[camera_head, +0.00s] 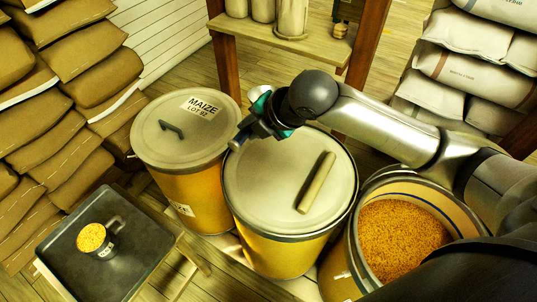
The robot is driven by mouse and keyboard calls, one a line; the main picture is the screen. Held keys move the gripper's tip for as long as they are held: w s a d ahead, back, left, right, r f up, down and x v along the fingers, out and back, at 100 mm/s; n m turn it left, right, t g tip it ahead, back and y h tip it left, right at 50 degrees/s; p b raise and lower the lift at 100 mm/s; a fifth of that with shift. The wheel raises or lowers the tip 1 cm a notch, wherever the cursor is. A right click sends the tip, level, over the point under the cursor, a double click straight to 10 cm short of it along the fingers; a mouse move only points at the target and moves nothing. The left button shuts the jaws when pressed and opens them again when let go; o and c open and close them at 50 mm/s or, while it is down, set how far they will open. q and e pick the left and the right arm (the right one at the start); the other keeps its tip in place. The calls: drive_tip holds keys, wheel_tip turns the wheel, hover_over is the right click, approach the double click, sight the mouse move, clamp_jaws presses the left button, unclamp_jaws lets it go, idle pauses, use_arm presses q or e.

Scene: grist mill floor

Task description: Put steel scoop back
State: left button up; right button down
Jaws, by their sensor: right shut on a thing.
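My right gripper (265,118) reaches in from the right and is above the back left part of the middle drum's lid. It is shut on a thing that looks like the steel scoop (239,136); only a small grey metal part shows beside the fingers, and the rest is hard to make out. The middle drum (283,254) is closed by a pale lid (275,200) with a light wooden rod (317,183) on it. The open drum (336,274) at right holds orange-yellow grain (400,240). My left gripper is not in view.
A closed drum (190,195) labelled maize stands at left. A metal cup (108,250) full of yellow grain stands on a dark tray (75,272) at lower left. Sacks (75,50) are stacked at left, pale sacks (475,50) at right. A wooden shelf (270,35) stands behind.

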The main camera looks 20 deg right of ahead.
wheel_tip(320, 180, down, 16)
drive_tip(key=b, duration=0.4)
drive_tip(key=shift+r+b, duration=0.1)
drive_tip(key=shift+b, duration=0.3)
wheel_tip(320, 180, down, 4)
drive_tip(key=shift+f+b, duration=0.1)
drive_tip(key=shift+b, duration=0.65)
drive_tip(key=c, duration=0.7)
unclamp_jaws()
